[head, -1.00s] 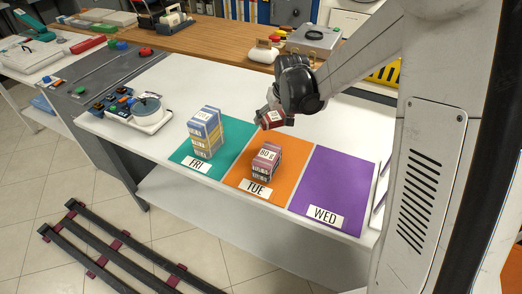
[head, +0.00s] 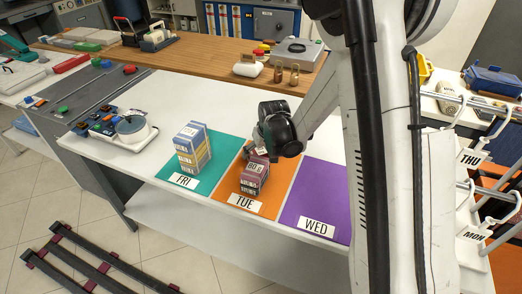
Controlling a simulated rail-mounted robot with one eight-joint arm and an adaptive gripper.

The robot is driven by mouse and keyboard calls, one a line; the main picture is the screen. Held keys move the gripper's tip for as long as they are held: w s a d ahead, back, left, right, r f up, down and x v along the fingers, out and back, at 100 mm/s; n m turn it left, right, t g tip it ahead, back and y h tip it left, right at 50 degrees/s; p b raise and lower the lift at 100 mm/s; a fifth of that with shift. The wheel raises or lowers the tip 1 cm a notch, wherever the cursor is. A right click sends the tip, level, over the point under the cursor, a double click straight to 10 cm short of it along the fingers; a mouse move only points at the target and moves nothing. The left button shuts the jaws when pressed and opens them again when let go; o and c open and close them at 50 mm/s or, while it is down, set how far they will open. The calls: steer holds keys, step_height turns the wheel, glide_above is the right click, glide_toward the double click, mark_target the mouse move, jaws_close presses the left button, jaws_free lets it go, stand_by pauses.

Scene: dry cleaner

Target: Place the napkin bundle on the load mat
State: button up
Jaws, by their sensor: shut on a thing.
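My gripper (head: 261,150) is low over the orange mat (head: 283,177) labelled TUE, at the back top edge of a stack of dark red and plum bundles (head: 254,178) with white labels. It is shut on a bundle, but my wrist and the stack hide most of it; I cannot tell whether it touches the stack. A taller stack of blue, yellow and grey bundles (head: 192,148) stands on the teal mat (head: 217,150) labelled FRI. The purple mat (head: 318,195) labelled WED is bare where it shows. I cannot tell which mat is the load mat.
A scale-like device with a round dish (head: 132,127) stands at the left of the white table. Two small brass weights (head: 295,74) and a grey device (head: 296,52) stand on the wooden counter behind. Hanging rails with THU and MON tags (head: 470,160) are at the right.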

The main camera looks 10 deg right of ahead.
steer(key=shift+f, duration=0.1)
steer(key=o, duration=1)
